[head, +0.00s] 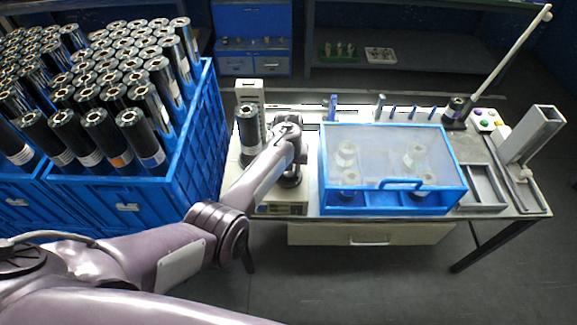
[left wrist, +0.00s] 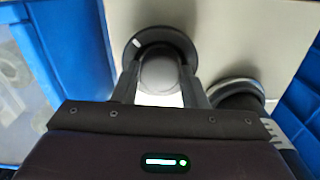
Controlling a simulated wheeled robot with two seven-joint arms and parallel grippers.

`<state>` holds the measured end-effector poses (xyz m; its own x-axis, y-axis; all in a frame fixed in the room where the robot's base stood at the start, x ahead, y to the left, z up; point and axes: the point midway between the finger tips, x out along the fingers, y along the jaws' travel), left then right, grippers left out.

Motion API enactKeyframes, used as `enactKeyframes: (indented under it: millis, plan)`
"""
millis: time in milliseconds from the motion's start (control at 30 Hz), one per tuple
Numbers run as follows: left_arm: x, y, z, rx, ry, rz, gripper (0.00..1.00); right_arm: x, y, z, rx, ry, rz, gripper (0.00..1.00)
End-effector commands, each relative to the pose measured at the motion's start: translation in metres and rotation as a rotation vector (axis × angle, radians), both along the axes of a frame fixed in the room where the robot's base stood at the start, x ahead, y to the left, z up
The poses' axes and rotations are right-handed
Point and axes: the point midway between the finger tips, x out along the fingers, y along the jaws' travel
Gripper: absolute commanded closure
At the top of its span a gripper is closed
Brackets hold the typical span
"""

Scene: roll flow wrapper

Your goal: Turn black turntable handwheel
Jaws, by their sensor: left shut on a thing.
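The black turntable handwheel (left wrist: 133,52) is a round dark disc with a rounded grey hub in the left wrist view. My left gripper (left wrist: 160,86) is shut on it, with one finger on each side of the grey hub. In the head view my left gripper (head: 291,170) points down over the right part of the wrapper's pale base, and my wrist hides most of the handwheel. A dark film roll (head: 248,128) stands upright on the wrapper, left of my wrist. Its dark round lower end (left wrist: 236,92) shows right of the fingers in the wrist view. My right gripper is not in view.
A blue crate (head: 190,165) full of black rolls stands close on the left. A blue-framed clear-lidded box (head: 395,208) is right of my gripper. A metal tray (head: 484,186) and a button box (head: 485,119) are farther right. Open floor lies in front.

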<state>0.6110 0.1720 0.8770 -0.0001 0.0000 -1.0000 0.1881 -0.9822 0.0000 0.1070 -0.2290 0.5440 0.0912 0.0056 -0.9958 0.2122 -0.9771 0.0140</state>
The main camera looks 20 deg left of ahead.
Motion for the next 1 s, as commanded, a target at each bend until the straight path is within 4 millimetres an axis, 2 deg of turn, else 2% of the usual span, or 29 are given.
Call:
enactKeyframes:
  millis: [400, 1000]
  plan:
    - [-0.0002, -0.0002, 0.0000, -0.001, 0.000, 0.212, 0.84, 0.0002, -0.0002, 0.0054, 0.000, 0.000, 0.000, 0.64]
    - [-0.0002, -0.0002, -0.0003, 0.000, 0.001, 0.248, 0.84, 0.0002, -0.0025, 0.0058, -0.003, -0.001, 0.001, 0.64]
